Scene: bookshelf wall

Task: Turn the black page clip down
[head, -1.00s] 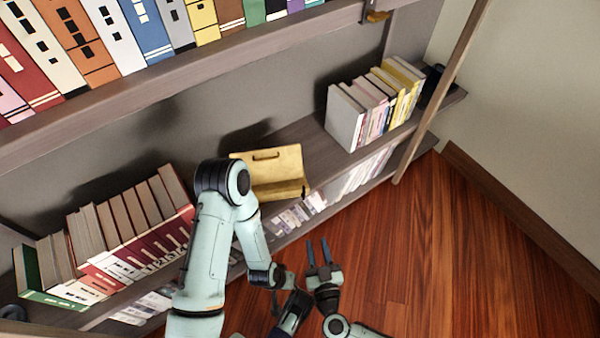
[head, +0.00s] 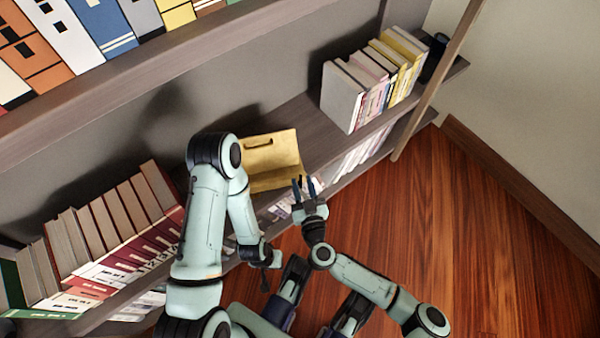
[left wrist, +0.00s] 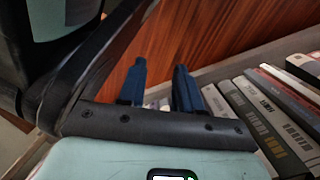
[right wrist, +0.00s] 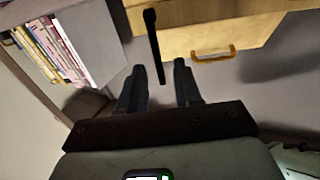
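A yellow wooden book stand (head: 285,160) sits on the lower shelf. In the right wrist view, the stand's panel (right wrist: 195,28) fills the top. A thin black clip (right wrist: 154,45) runs across it and sticks out past its lower pictured edge. An orange-yellow clip (right wrist: 212,55) lies to the right, along that edge. I cannot make out the black clip in the head view. My right gripper (head: 304,183) is open and empty in front of the stand. The black clip shows between its fingertips (right wrist: 158,72), apparently beyond them. My left gripper (left wrist: 158,82) is open and empty, away from the stand.
Books (head: 365,85) stand right of the stand, and a row of books (head: 120,215) stands to its left. An upper shelf (head: 150,65) hangs above. A wooden post (head: 440,80) rises at the right. The floor (head: 470,230) is clear.

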